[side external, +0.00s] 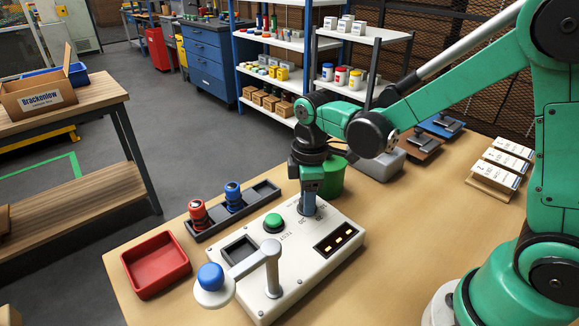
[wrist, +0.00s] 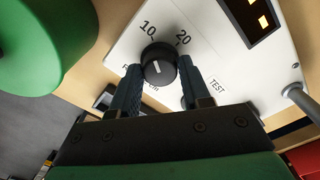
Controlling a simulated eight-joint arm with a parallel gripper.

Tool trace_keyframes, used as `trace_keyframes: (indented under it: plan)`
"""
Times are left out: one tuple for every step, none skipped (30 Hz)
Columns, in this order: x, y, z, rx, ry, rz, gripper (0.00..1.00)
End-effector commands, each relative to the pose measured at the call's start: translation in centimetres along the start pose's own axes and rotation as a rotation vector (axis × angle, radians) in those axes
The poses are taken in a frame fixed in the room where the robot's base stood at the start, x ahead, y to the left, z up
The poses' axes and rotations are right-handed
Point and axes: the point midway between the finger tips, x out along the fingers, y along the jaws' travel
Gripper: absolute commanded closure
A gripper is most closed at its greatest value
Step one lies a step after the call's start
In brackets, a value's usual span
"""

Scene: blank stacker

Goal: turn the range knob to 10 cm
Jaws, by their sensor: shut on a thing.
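The black range knob (wrist: 157,66) sits on the white control box, whose top shows in the side view (side external: 300,262). In the wrist view the printed marks 10 (wrist: 147,29) and 20 (wrist: 183,38) are above the knob; lettering below is partly hidden by a finger. A short white line shows on the knob's face, slightly tilted from upright in the picture; which end is the pointer I cannot tell. My gripper (wrist: 158,82) is shut on the knob, one finger on each side. In the side view my gripper (side external: 309,203) points down at the box's far edge and hides the knob.
The box also carries a green button (side external: 273,222), a display (side external: 338,238) and a lever with a blue ball (side external: 210,276). A green container (side external: 331,178) stands close behind my gripper. A red tray (side external: 156,264) and a dark rack (side external: 235,211) are to the left.

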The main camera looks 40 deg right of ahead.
Motion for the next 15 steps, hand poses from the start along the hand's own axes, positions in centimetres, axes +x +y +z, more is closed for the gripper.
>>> trace_keyframes:
  plan:
    - [0.01, 0.01, 0.00, -0.002, 0.000, 0.001, 1.00]
    - [0.01, 0.01, 0.00, -0.002, 0.000, 0.001, 1.00]
    - [0.01, 0.01, 0.00, -0.002, 0.000, 0.001, 1.00]
    - [0.01, 0.01, 0.00, -0.002, 0.000, 0.001, 1.00]
    - [0.01, 0.01, 0.00, -0.002, 0.000, 0.001, 1.00]
    - [0.01, 0.01, 0.00, -0.002, 0.000, 0.001, 1.00]
    - [0.00, 0.01, 0.00, -0.002, 0.000, 0.001, 1.00]
    - [0.00, 0.01, 0.00, -0.002, 0.000, 0.001, 1.00]
    - [0.00, 0.01, 0.00, -0.002, 0.000, 0.001, 0.53]
    - [0.00, 0.01, 0.00, -0.002, 0.000, 0.001, 0.44]
    - [0.00, 0.01, 0.00, -0.002, 0.000, 0.001, 0.36]
    - [0.00, 0.01, 0.00, -0.001, 0.000, 0.001, 0.27]
    - [0.00, 0.01, 0.00, -0.001, 0.000, 0.001, 0.27]
    - [0.00, 0.01, 0.00, -0.001, 0.000, 0.000, 0.27]
    - [0.00, 0.01, 0.00, -0.001, 0.000, 0.000, 0.27]
